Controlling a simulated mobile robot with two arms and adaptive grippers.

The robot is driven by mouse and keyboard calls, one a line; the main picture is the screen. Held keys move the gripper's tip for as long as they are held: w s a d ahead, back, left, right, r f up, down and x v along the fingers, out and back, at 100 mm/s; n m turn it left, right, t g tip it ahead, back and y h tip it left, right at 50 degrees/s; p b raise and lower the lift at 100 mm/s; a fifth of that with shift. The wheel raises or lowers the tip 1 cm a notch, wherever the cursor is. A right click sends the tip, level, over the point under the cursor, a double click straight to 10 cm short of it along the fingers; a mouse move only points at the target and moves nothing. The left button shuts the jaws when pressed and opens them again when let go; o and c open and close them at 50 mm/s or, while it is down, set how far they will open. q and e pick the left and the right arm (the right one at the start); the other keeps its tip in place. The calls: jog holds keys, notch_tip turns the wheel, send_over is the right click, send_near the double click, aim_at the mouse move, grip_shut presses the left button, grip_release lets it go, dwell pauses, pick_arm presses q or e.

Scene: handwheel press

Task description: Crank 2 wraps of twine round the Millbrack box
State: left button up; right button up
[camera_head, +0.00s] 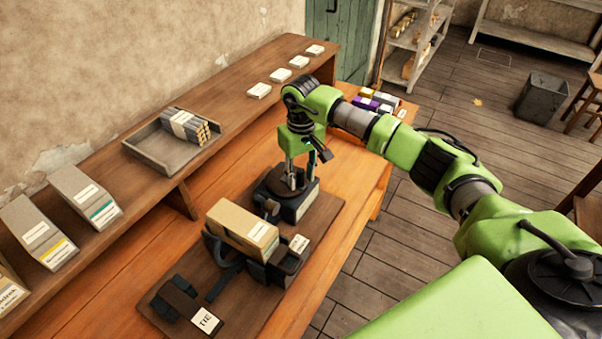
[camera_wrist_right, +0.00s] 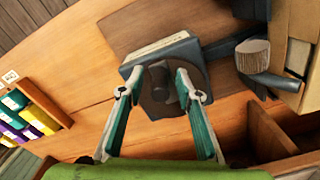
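A tan cardboard box (camera_head: 243,228) with a white label too small to read rests in a dark cradle on a wooden board. Part of it shows at the right of the wrist view (camera_wrist_right: 297,32). Behind it stands a dark crank unit (camera_head: 296,203) with a round disc (camera_wrist_right: 163,92) and an upright knob (camera_wrist_right: 159,78). My right gripper (camera_head: 299,165) points down over this disc. In the wrist view its fingers (camera_wrist_right: 156,82) are apart, one on each side of the knob, with gaps showing. I cannot make out any twine. My left gripper is out of view.
A "TIE" card (camera_head: 206,320) lies at the board's front. A raised shelf along the wall holds a grey tray (camera_head: 163,155), grey file boxes (camera_head: 86,197) and several white cards. Purple and yellow packets (camera_head: 375,99) sit at the table's far end.

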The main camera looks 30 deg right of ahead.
jog(key=shift+w+f, duration=0.15)
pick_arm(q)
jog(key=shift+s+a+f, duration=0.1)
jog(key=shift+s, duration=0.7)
pick_arm(e)
grip_shut()
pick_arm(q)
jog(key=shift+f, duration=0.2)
